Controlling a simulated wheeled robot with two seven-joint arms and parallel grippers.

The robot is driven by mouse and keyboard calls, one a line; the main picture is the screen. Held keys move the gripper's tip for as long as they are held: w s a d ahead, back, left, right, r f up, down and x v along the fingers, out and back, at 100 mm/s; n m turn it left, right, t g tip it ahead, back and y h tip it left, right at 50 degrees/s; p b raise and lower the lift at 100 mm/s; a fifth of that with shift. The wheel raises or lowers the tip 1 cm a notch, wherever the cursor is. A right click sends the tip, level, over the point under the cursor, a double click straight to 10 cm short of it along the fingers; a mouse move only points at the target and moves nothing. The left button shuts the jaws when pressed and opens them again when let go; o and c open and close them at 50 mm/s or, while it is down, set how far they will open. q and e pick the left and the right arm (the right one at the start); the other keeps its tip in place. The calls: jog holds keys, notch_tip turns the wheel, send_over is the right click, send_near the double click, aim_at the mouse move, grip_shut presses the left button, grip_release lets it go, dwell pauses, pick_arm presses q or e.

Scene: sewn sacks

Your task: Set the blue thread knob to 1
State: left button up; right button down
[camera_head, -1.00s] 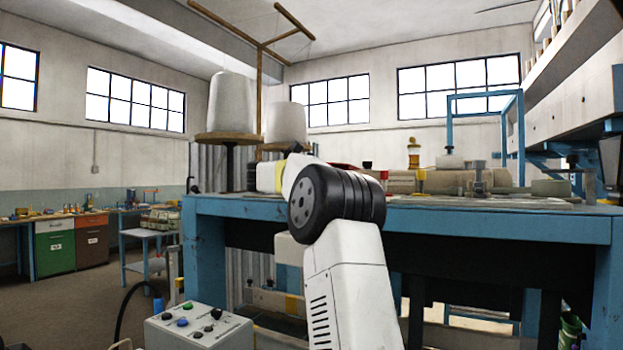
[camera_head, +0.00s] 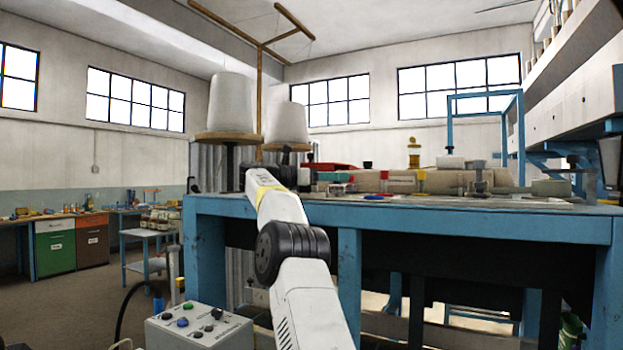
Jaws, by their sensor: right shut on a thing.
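My right arm rises from the bottom centre, and its white forearm with a yellow band reaches to the blue table's near left part. My right gripper (camera_head: 289,160) is a small dark shape beyond the forearm, beside the machine. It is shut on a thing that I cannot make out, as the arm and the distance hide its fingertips. I cannot pick out the blue thread knob or its scale there. My left gripper is out of view.
The blue table (camera_head: 450,222) carries the machine (camera_head: 400,181) with red and grey parts. Large white thread cones (camera_head: 231,103) stand behind the arm at left. A grey control box (camera_head: 200,330) with coloured buttons is at the lower left.

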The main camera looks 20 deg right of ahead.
jog(key=shift+r+g, duration=0.15)
jog(key=shift+g, duration=0.25)
dwell(0.3)
jog(key=c, duration=1.2)
grip_release()
jog(key=shift+d, duration=0.1)
jog(key=shift+c, duration=0.2)
